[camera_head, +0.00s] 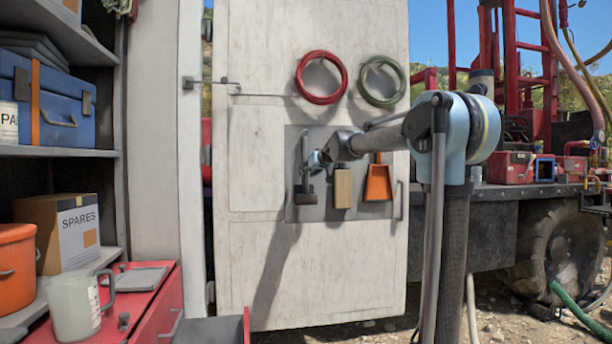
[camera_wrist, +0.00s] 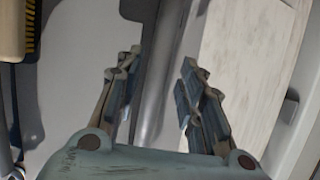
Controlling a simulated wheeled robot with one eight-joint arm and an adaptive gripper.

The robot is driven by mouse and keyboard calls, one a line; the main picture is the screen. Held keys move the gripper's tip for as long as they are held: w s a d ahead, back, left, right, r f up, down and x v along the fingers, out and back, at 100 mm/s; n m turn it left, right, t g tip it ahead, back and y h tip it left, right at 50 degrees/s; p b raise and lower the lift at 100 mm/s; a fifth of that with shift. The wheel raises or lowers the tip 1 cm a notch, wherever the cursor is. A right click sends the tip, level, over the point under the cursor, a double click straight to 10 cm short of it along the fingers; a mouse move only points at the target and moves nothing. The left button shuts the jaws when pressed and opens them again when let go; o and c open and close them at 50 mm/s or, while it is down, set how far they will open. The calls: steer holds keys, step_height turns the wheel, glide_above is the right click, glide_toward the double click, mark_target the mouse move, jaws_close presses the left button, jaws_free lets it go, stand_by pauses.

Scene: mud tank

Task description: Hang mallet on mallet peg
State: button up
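The mallet (camera_head: 305,190) is upright against the grey tool panel on the white door, its dark head low and its handle above. In the wrist view its grey handle (camera_wrist: 160,60) runs between my fingers, with part of the dark head at the top edge. My gripper (camera_head: 317,160) is at the handle, in front of the panel. In the wrist view my gripper (camera_wrist: 160,85) is open, with a visible gap between the right finger and the handle. The mallet peg is hidden or too small to make out, so I cannot tell whether the mallet rests on it.
A brush (camera_head: 343,188) and an orange dustpan (camera_head: 378,182) hang right of the mallet. A red hose coil (camera_head: 341,92) and a green one (camera_head: 400,90) hang above.

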stand_by(0.3)
steer(key=v, duration=1.2)
steer(key=s+d+f+m+g+h, duration=0.1)
steer(key=s+d+f, duration=0.6)
steer(key=s+f, duration=0.7)
steer(key=s+d+f+m+g+h, duration=0.2)
steer(key=s+d+f+g, duration=0.3)
steer(key=s+f, duration=1)
steer(key=s+d+f+m+g+h, duration=0.2)
steer(key=s+d+f+g+h, duration=0.2)
steer(key=s+d+f, duration=0.5)
steer(key=s+f, duration=0.5)
steer(key=f, duration=0.6)
steer(key=shift+s+f, duration=0.2)
steer(key=shift+f, duration=0.2)
steer(key=shift+d, duration=0.1)
steer(key=shift+w+f, duration=0.2)
steer(key=shift+w, duration=0.3)
